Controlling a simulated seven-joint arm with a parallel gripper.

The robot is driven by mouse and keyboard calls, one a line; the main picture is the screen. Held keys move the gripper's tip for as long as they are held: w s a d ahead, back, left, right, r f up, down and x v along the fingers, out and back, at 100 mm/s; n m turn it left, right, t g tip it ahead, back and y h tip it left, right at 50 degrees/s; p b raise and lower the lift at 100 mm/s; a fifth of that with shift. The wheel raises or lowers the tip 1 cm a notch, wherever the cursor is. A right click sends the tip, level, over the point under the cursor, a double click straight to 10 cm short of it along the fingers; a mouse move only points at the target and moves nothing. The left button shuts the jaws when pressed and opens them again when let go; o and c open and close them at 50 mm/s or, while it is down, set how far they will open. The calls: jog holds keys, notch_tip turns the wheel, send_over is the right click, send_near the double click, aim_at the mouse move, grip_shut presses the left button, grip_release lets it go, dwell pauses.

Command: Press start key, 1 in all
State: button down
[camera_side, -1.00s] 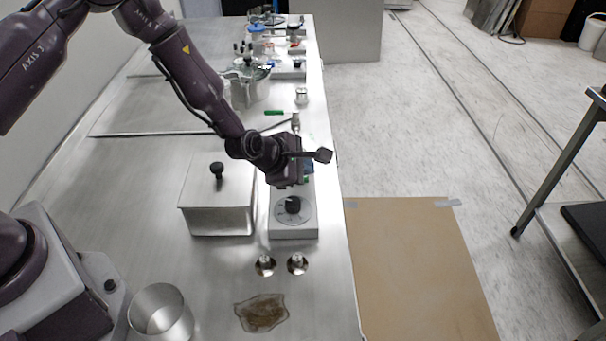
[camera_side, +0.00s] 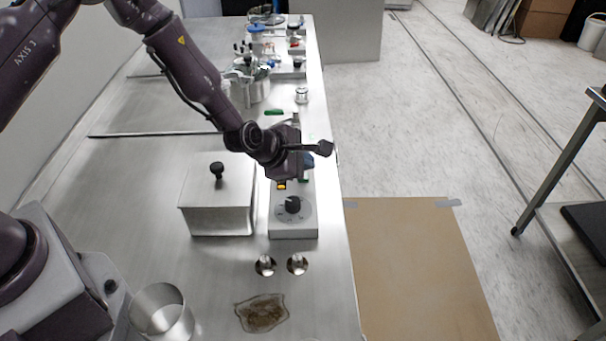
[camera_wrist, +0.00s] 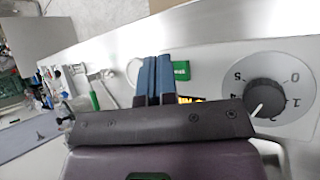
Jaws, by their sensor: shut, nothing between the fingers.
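A grey control box (camera_side: 293,222) with a black dial (camera_side: 292,205) stands near the table's right edge. At its far end are a green key (camera_side: 304,180) and a yellow key (camera_side: 282,185). The wrist view shows the green key (camera_wrist: 181,70), with a pale marking too small to read, and the yellow key (camera_wrist: 190,99), partly covered by my gripper body. My gripper (camera_side: 308,160) is over the far end of the box. Its blue fingers (camera_wrist: 153,75) are shut and empty, beside the green key in the wrist view. I cannot tell whether they touch anything.
A lidded metal box (camera_side: 217,200) stands left of the control box. Two small metal pieces (camera_side: 281,264), a brown stain (camera_side: 262,312) and a metal cup (camera_side: 161,312) are nearer the camera. A pot (camera_side: 250,85) and other equipment stand farther back.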

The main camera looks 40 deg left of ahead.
jog(key=shift+r, duration=2.5)
